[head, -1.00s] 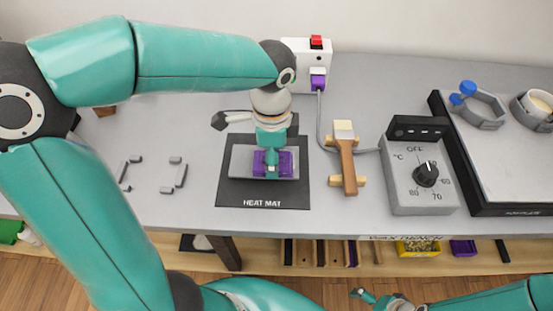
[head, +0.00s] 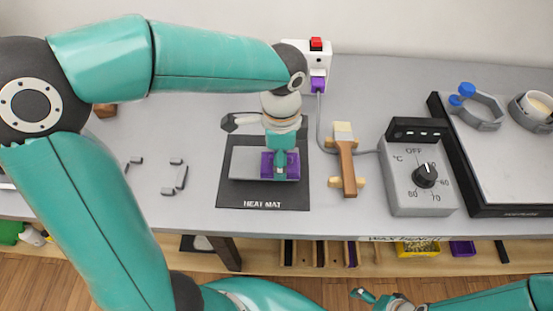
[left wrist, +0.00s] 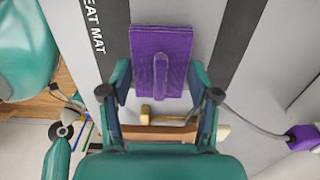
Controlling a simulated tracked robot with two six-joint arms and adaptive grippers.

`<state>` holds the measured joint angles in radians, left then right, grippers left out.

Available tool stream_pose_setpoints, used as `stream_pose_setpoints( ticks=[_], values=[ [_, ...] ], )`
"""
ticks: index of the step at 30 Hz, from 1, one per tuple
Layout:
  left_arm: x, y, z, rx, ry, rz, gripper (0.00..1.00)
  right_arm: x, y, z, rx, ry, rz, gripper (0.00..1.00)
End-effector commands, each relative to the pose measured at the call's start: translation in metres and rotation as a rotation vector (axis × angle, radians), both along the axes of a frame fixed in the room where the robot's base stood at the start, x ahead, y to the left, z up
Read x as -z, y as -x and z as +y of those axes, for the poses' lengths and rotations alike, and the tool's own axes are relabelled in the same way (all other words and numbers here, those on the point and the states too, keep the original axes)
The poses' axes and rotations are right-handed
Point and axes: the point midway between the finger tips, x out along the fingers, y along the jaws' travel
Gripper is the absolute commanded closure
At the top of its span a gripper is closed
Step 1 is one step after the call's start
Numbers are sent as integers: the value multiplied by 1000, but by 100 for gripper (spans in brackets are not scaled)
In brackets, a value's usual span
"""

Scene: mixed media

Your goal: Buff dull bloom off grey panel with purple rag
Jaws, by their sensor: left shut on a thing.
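The purple rag (head: 267,167) is a folded pad with a raised ridge, lying on the right part of the grey panel (head: 243,164). The panel lies on the black heat mat (head: 232,190). My left gripper (head: 281,172) is over the rag from above and shut on it. In the left wrist view the rag (left wrist: 145,45) shows beyond the fingertips, with the pale panel (left wrist: 203,25) around it. The panel under the rag is hidden, and I cannot make out a dull patch. My right gripper (head: 366,297) is low at the bottom edge, far from the panel; its jaw state is unclear.
Right of the mat, a wooden-handled brush (head: 346,165) lies on a rest. Beyond it stand a temperature controller (head: 418,180) with a cable and a grey plate (head: 500,160). A white switch box (head: 318,62) is at the back. Grey corner brackets (head: 175,177) lie left of the mat.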

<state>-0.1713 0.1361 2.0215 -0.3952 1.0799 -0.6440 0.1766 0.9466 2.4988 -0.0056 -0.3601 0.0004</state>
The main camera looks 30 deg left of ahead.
Motion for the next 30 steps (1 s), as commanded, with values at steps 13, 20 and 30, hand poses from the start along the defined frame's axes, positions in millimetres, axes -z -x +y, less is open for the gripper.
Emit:
stream_pose_setpoints(
  ticks=[13,20,30],
  values=[
    [1,-5,-9,0,1,-1,97,-2,0,0,0,0,0,0],
    [-10,-5,-8,0,1,-1,97,-11,0,0,0,0,0,0],
    [-20,-5,-8,0,1,-1,97,-20,0,0,0,0,0,0]
  ],
)
